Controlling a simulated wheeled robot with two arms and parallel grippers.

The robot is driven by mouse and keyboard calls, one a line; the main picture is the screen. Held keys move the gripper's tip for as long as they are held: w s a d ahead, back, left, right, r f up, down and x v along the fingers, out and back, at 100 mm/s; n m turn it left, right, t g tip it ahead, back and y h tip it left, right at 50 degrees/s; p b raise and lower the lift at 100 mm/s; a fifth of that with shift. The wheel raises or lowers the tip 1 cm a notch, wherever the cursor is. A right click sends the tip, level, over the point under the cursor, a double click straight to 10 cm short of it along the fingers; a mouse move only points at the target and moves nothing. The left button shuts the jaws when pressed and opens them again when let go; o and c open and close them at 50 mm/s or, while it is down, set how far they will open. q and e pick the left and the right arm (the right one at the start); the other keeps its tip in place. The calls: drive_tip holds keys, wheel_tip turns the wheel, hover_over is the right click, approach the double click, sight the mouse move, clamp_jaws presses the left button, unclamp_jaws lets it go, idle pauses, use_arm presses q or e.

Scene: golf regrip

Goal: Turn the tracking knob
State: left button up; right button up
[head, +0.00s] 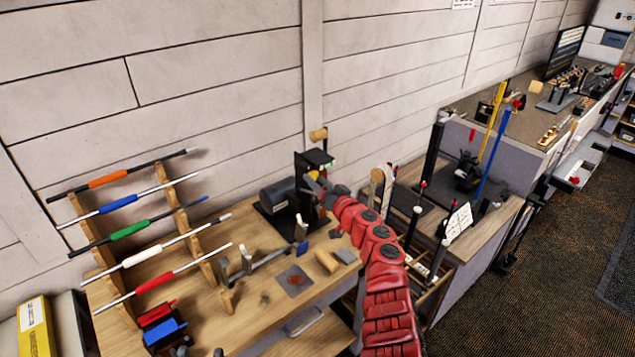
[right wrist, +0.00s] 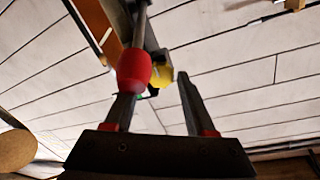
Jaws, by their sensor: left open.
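A belt sander with a dark motor (head: 279,196) and black upright frame (head: 312,164) stands at the back of the wooden bench. My right gripper (head: 318,184) is at the front of this machine. In the right wrist view, a red knob (right wrist: 134,70) on a grey rod overlaps the left-hand finger of my right gripper (right wrist: 155,88). The other finger stands apart, so the jaws are open. A yellow part (right wrist: 162,73) shows behind the red knob. Contact cannot be told. Tips that look like my left gripper (head: 200,352) show at the bottom edge, mostly out of frame.
A wooden rack (head: 185,235) with several coloured-grip shafts stands on the left. A vise-like clamp (head: 245,264), a dark pad (head: 294,281) and a wooden block (head: 327,261) lie on the bench (head: 262,312). A second bench with upright rods stands to the right.

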clamp_jaws()
drive_tip(key=shift+n+p, duration=0.3)
drive_tip(key=shift+n, duration=1.1)
drive_tip(key=shift+o, duration=1.8)
unclamp_jaws()
drive_tip(key=shift+s, duration=0.1)
